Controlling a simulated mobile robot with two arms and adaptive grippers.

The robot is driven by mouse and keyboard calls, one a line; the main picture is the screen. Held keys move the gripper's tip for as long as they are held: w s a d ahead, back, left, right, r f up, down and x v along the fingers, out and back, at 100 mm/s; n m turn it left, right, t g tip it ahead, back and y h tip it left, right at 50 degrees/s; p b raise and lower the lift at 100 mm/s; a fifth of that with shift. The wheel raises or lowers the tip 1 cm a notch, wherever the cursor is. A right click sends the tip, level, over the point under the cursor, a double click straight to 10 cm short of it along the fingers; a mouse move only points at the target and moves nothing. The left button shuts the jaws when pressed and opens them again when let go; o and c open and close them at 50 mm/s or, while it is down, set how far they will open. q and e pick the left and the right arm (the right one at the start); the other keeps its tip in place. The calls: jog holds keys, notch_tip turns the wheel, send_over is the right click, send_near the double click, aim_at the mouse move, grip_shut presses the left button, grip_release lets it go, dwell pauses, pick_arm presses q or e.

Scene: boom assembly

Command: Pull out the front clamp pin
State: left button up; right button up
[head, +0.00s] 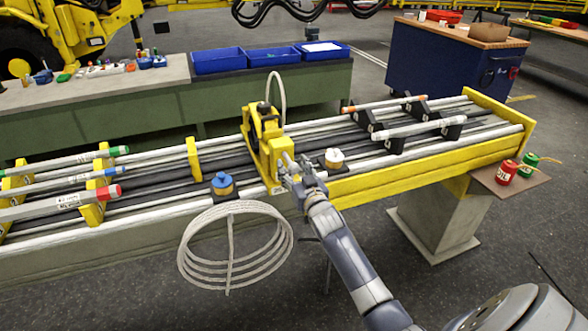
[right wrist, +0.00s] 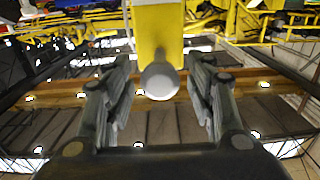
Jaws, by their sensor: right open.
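The yellow clamp (head: 268,150) stands upright across the rails of the long yellow-ended fixture, near the middle of the head view. The front clamp pin (right wrist: 159,80) shows in the right wrist view as a round grey end below the yellow clamp block (right wrist: 157,28). My right gripper (head: 293,173) is at the front face of the clamp. Its two fingers (right wrist: 160,92) are open, one on each side of the pin's end in the right wrist view, with visible gaps. How deep the pin sits between them is hard to tell. My left gripper is not in view.
A coiled pale hose (head: 235,245) hangs in front of the fixture. A blue-topped cap (head: 222,183) and a white cap (head: 334,158) flank the clamp. Red and green cans (head: 507,173) stand at the right end. Blue bins (head: 218,60) sit on the back bench.

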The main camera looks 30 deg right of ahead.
jog(key=shift+s, duration=0.2)
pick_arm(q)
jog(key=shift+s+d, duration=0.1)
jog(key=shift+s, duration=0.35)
pick_arm(e)
jog(key=v, duration=1.1)
jog(key=shift+s, duration=0.35)
jog(key=shift+f, duration=0.15)
